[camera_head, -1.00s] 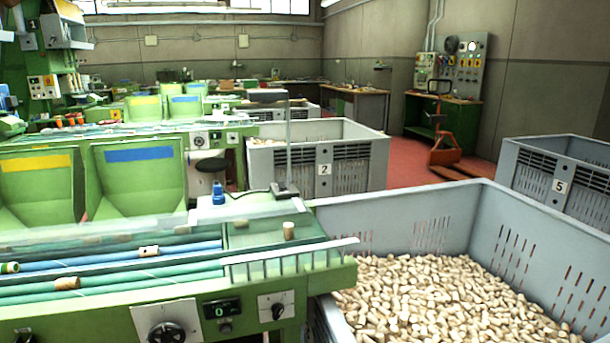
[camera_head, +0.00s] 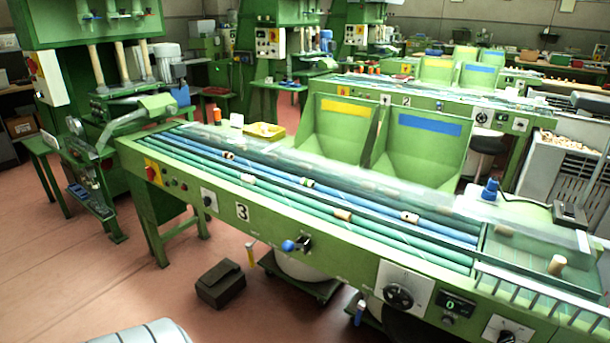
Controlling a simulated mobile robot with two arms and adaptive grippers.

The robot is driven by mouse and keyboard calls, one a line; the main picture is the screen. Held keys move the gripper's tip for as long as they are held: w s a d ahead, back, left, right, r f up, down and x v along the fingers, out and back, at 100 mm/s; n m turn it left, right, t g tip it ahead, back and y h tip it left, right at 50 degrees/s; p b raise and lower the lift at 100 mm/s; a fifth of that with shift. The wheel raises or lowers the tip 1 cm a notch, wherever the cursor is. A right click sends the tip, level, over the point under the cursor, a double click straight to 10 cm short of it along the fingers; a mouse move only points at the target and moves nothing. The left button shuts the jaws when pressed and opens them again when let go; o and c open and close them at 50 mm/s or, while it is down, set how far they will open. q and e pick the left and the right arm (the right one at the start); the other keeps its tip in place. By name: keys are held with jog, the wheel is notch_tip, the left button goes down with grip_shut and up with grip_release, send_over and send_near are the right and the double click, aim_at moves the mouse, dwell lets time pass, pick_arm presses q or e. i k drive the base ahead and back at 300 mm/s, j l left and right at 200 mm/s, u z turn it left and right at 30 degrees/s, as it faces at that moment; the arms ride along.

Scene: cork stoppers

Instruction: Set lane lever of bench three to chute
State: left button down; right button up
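Bench three (camera_head: 270,222) is the long green sorting bench across the middle, with a "3" plate (camera_head: 242,211) on its front. A small lever with a blue knob (camera_head: 289,246) sits on the front panel, right of the plate. Its knob points left from a dark mount. I take it to be the lane lever; no chute marking is readable beside it. Two chutes stand behind the lanes, one with a yellow label (camera_head: 345,107) and one with a blue label (camera_head: 430,124). Neither of my grippers is in view.
A black dial (camera_head: 398,296), a display (camera_head: 455,305) and a rotary switch (camera_head: 506,335) are further right on the front. A dark box (camera_head: 221,284) and a wheeled dolly (camera_head: 300,280) are on the floor by the bench. Red floor (camera_head: 80,270) is open at left.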

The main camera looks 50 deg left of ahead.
aim_at(288, 247)
jog(key=u, duration=1.7)
